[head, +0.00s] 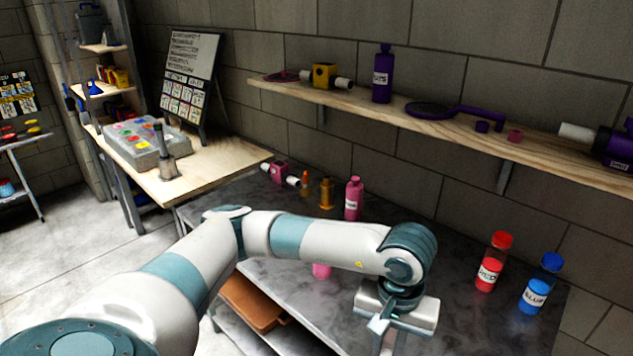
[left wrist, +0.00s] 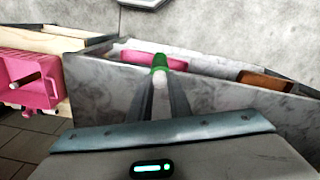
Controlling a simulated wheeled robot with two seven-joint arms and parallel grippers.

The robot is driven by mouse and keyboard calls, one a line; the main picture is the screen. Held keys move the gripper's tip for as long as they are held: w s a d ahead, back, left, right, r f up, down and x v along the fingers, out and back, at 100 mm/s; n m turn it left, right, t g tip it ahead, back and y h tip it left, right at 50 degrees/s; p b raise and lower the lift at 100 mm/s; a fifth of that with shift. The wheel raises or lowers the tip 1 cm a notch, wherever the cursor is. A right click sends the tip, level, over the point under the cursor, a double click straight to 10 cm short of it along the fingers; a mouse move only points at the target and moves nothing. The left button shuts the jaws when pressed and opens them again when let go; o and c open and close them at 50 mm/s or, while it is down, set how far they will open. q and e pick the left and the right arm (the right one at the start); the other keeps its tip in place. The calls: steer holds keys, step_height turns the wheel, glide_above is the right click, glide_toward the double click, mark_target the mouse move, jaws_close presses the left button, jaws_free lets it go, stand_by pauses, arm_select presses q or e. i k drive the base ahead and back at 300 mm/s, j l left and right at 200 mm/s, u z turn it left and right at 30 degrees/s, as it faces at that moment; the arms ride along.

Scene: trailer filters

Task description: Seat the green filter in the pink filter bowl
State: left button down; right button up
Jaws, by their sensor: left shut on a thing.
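My left gripper (left wrist: 160,85) is shut on the green filter (left wrist: 159,62), which has a green upper part and a white part below, between the fingertips in the left wrist view. In the head view my left gripper (head: 383,338) hangs over the front of the dark marbled counter; its fingertips are cut off by the lower edge, and the filter cannot be made out there. A pink piece (head: 321,270), perhaps the pink filter bowl, shows partly behind my forearm. A long pink surface (left wrist: 180,64) lies behind the filter in the left wrist view; whether they touch is unclear. My right gripper is not seen.
The counter (head: 450,270) carries a pink bottle (head: 353,199), a pink housing (head: 277,172), small orange items (head: 327,194), a red bottle (head: 493,262) and a blue bottle (head: 541,284). A wooden wall shelf (head: 400,108) runs above. A pink box-like part (left wrist: 28,82) stands left in the left wrist view.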

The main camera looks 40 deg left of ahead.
mark_target(320, 272)
steer(key=z, duration=0.7)
steer(key=k+j+z, duration=0.15)
steer(key=j+z, duration=0.25)
steer(key=k+j+z, duration=0.2)
steer(key=j+z, duration=0.2)
steer(key=k+j+z, duration=0.2)
steer(key=j, duration=0.25)
steer(key=k+j+z, duration=0.35)
steer(key=k+j, duration=1.4)
